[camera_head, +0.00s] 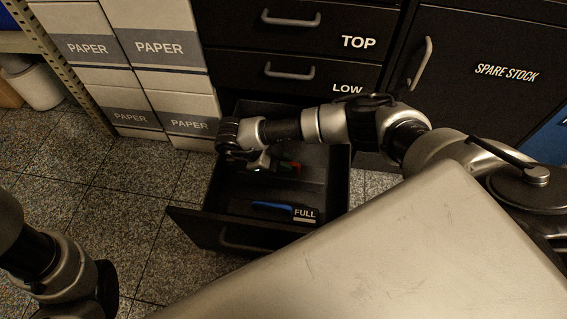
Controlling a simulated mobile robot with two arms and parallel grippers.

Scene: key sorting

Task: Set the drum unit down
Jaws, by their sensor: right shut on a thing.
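My right gripper (262,168) reaches down into an open dark drawer (190,222) from above. It is shut on a small dark thing with red and green marks (291,166), which looks like the drum unit. Its outline is hard to make out against the dark inside, and I cannot tell whether it touches the drawer floor. A blue and dark item (272,207) lies near the drawer's front, beside a white-lettered FULL label (305,214). My left arm shows at the lower left, but its fingers are out of frame.
Closed drawers marked TOP (250,48) and LOW (250,87) are above the open one. A SPARE STOCK door (480,95) is to the right. PAPER boxes (150,20) stand at the left. A pale flat surface (420,260) fills the lower right. The tiled floor at left is mostly clear.

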